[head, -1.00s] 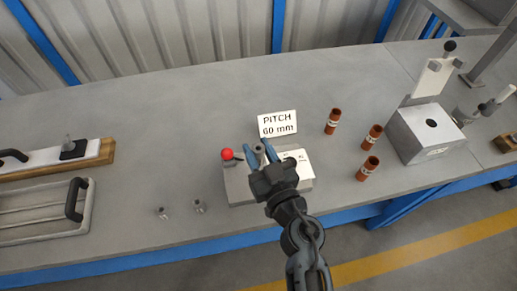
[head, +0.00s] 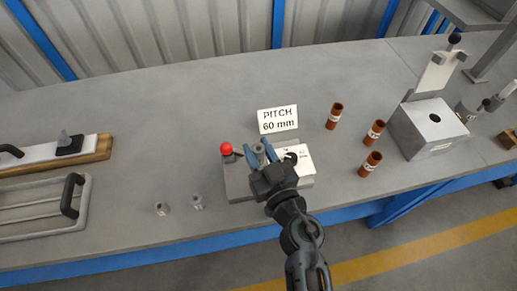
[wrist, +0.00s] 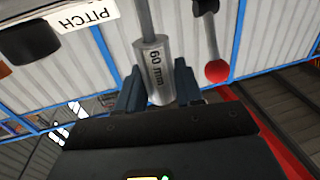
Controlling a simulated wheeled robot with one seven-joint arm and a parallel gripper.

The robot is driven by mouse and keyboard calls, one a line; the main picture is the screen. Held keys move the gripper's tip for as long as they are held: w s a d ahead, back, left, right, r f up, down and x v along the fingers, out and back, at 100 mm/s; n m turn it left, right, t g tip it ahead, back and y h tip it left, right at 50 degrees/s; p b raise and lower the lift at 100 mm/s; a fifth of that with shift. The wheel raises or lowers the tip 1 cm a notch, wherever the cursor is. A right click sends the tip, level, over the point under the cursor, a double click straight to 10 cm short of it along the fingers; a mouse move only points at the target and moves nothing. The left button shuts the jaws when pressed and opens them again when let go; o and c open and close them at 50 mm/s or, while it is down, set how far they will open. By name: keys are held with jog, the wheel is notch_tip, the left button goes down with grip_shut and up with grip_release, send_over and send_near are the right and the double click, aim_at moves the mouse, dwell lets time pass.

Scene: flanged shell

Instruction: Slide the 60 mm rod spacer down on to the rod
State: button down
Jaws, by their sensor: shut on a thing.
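The 60 mm spacer (wrist: 155,75) is a grey metal cylinder marked "60 mm". My gripper (wrist: 158,85) is shut on it, with a dark blue-grey finger on each side. The thin grey rod (wrist: 147,18) meets the spacer's end and lines up with it in the wrist view. How far the rod runs inside is hidden. In the head view my gripper (head: 259,152) is over the grey fixture block (head: 237,180), beside the red ball knob (head: 226,149).
A "PITCH 60 mm" sign (head: 278,120) stands behind the fixture. Brown labelled cylinders (head: 371,164) stand to its right, near a grey block with a hole (head: 428,132). Two small metal pieces (head: 197,202) sit at front left.

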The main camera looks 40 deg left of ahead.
jog(key=shift+f, duration=0.3)
jog(key=c, duration=0.7)
grip_release()
jog(key=shift+o, duration=0.2)
jog(key=p+v, duration=0.1)
jog(key=v, duration=0.7)
